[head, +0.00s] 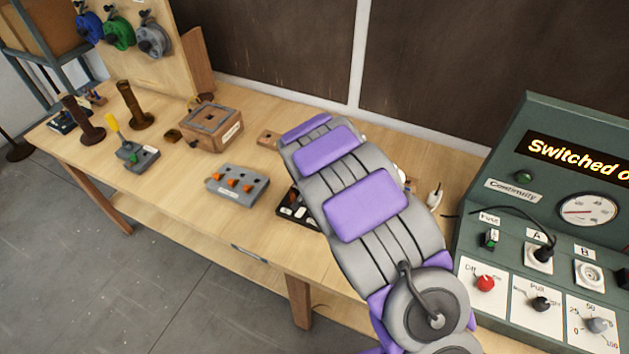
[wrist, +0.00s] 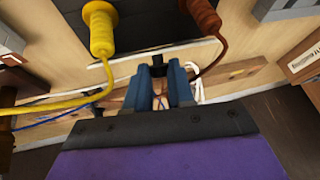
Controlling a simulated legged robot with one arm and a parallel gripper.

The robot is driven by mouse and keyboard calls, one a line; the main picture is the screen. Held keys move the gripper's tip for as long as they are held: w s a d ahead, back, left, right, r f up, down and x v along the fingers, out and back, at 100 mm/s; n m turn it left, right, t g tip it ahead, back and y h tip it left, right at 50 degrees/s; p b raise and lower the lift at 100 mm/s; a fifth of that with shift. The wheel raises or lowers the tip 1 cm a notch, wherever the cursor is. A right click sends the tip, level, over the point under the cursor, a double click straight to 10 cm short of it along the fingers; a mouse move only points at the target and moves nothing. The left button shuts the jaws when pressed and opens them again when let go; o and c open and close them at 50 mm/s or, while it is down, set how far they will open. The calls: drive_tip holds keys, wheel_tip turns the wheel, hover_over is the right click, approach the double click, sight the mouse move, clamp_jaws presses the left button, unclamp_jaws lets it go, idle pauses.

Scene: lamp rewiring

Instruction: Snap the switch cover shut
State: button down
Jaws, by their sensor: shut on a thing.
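My gripper (wrist: 159,85) shows in the wrist view as two blue fingers close together over the light wood bench. It is shut on a small dark part (wrist: 158,62) between the fingertips; I cannot tell whether this is the switch cover. A brown wire with a brown sleeve (wrist: 203,14) runs down close to the right fingertip. A yellow cord with a thick yellow sleeve (wrist: 101,32) lies to the left. I cannot make out the switch cover for certain. In the head view my arm hides the gripper and the bench beneath it.
On the bench stand a wooden box (head: 211,124), a grey block with orange levers (head: 238,185) and a dark parts tray (head: 292,211). A green test panel (head: 508,205) with a lit display stands at the right.

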drive_tip(key=shift+s+a+f+t+h, duration=0.2)
drive_tip(key=shift+s+f+t+h, duration=0.15)
drive_tip(key=shift+s+t, duration=0.35)
drive_tip(key=b, duration=0.1)
drive_tip(key=t+b, duration=0.2)
drive_tip(key=shift+s+a+f+n+h, duration=0.25)
drive_tip(key=shift+s+f+n, duration=0.05)
drive_tip(key=shift+f+n, duration=0.1)
drive_tip(key=t+b, duration=0.1)
drive_tip(key=b, duration=0.2)
drive_tip(key=s+f+t+b, duration=0.1)
drive_tip(key=t+b, duration=0.1)
drive_tip(key=b, duration=0.2)
drive_tip(key=shift+a+h, duration=0.2)
drive_tip(key=shift+h, duration=0.1)
drive_tip(key=shift+t+b, duration=0.3)
drive_tip(key=shift+b, duration=0.1)
drive_tip(key=shift+s+r+t+b, duration=0.1)
drive_tip(key=shift+t+b, duration=0.3)
drive_tip(key=shift+b, duration=0.55)
drive_tip(key=c, duration=1)
unclamp_jaws()
drive_tip(key=shift+a, duration=0.1)
